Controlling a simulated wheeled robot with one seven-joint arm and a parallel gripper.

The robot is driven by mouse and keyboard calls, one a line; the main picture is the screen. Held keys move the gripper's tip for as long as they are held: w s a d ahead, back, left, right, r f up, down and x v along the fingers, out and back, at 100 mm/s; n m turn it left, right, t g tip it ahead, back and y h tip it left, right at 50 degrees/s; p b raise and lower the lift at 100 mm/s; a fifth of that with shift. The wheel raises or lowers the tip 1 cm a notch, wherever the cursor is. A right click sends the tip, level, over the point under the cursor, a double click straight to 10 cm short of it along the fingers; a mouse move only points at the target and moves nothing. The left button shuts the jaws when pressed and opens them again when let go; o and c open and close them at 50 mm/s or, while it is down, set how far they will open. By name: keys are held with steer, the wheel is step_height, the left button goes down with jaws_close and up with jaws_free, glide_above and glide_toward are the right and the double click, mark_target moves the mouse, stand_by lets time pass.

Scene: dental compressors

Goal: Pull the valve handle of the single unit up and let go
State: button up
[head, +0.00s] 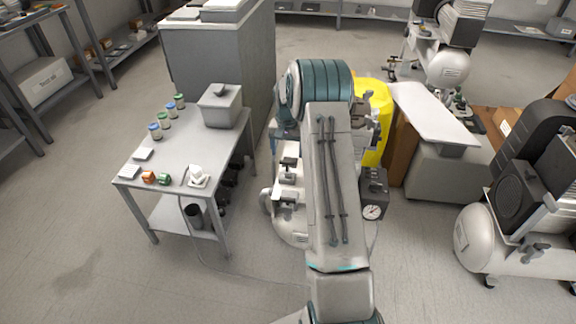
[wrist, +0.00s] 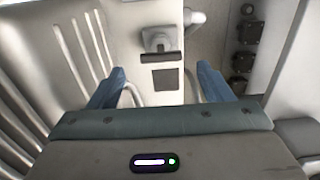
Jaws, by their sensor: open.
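The single unit, a compressor with a pale tank (head: 290,232) and a pressure gauge (head: 373,212), stands mid-picture in the head view, largely hidden behind my arm. In the wrist view, my gripper (wrist: 163,72) is open, with its two blue fingers apart and nothing held between them. A grey fitting with a dark flat bar (wrist: 162,57) lies ahead, between and just beyond the fingertips; it may be the valve handle, but I cannot be sure. A dark square patch (wrist: 164,80) shows on the pale surface below it. My gripper is hidden in the head view.
A grey table (head: 180,140) with jars, small parts and a grey bin (head: 220,105) stands left of the unit. A tall grey cabinet (head: 220,60) and a yellow object (head: 376,125) are behind. Another compressor (head: 490,235) is at right. Front floor is mostly clear.

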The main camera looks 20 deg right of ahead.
mark_target(287, 162)
step_height(287, 162, down, 6)
steer(key=shift+f+b, duration=0.15)
steer(key=shift+b, duration=0.45)
steer(key=shift+c, duration=0.3)
steer(key=c, duration=1.3)
steer(key=shift+r+p, duration=0.75)
steer(key=shift+r, duration=0.15)
steer(key=shift+f, duration=0.1)
steer(key=shift+c, duration=0.2)
steer(key=o, duration=1.4)
